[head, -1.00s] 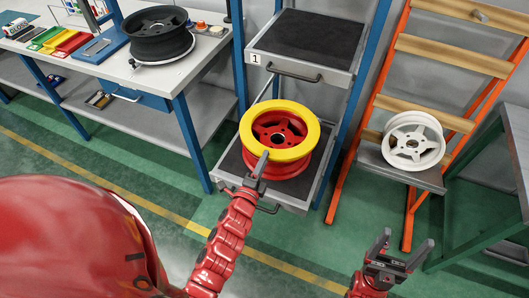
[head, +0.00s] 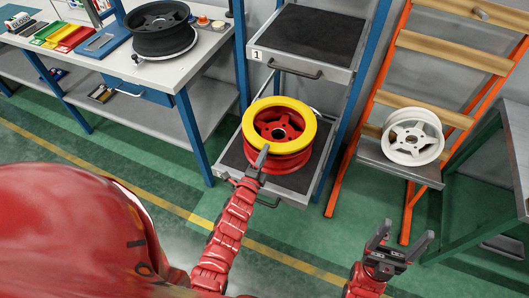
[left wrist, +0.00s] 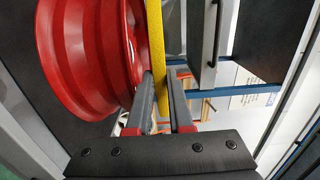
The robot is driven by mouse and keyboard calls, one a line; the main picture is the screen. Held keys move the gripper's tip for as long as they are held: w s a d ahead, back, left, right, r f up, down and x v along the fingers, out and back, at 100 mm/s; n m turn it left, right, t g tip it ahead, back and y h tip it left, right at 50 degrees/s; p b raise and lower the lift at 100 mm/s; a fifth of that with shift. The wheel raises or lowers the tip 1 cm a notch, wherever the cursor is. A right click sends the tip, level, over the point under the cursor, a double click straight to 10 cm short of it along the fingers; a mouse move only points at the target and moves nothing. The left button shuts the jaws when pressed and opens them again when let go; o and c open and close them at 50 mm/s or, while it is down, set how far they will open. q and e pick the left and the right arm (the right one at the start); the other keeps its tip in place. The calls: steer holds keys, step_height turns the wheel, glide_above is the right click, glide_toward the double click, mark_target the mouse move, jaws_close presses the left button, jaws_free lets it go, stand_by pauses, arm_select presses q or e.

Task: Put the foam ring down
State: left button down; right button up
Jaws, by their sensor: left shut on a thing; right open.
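The yellow foam ring (head: 308,138) is over the face of a red wheel (head: 284,164) lying on the lower drawer. The wheel's spoked hub shows through the ring's hole. My left gripper (head: 263,158) is shut on the ring's near edge. In the left wrist view the ring (left wrist: 155,40) is a yellow strip between the fingers (left wrist: 163,100), close beside the red wheel (left wrist: 95,50). I cannot tell whether ring and wheel touch all round. My right gripper (head: 405,245) is open and empty at the lower right.
The lower drawer (head: 232,158) is pulled out below an upper drawer (head: 300,70) marked 1. A white wheel (head: 413,137) rests on the orange rack (head: 350,135) at right. A workbench (head: 180,75) at left holds a black wheel (head: 160,30). The floor in front is free.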

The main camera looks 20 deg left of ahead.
arm_select(q)
steer(key=shift+f+b, duration=0.6)
steer(key=shift+b, duration=0.25)
steer(key=c, duration=1.1)
jaws_free()
